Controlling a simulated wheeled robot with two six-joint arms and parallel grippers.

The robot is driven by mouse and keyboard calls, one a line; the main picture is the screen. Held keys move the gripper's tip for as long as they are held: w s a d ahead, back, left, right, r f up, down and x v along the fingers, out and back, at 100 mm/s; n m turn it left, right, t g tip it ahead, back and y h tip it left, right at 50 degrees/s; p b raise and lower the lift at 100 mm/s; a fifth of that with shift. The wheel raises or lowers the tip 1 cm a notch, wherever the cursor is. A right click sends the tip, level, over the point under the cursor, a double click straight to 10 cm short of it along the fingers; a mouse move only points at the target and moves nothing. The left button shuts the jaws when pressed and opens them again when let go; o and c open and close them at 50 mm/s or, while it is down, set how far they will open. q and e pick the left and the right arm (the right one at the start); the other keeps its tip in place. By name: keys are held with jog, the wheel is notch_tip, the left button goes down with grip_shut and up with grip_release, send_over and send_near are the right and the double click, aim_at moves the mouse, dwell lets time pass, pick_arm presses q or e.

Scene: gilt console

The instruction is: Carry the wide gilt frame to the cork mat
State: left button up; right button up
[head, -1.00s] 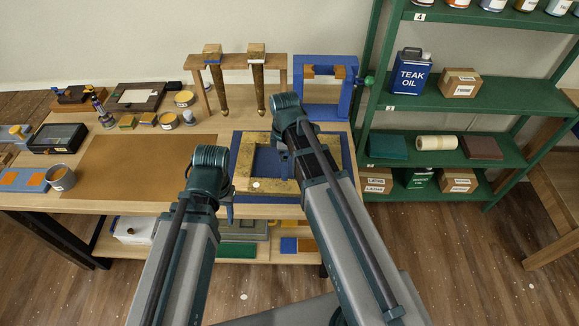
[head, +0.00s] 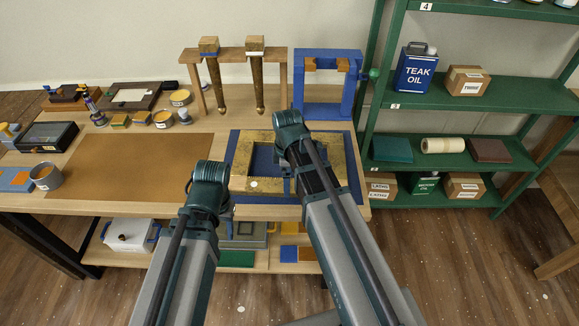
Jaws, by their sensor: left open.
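The wide gilt frame (head: 243,158) lies flat on a blue mat (head: 354,180) at the right of the bench. The cork mat (head: 140,165) is a bare brown sheet to its left. My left gripper (head: 227,212) is open at the bench's front edge, by the frame's front left corner; its wrist hides much of it. My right gripper (head: 287,178) is over the right part of the frame, and its arm covers that side. Its jaws are mostly hidden, so I cannot tell whether they hold anything.
A wooden rack (head: 240,55) with two gilt legs and a blue press (head: 327,108) stand behind the frame. A green shelf unit (head: 450,95) stands at right.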

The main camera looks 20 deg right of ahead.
notch_tip(320, 180, down, 2)
jog(key=shift+f+b, duration=0.1)
jog(key=shift+b, duration=0.5)
grip_shut()
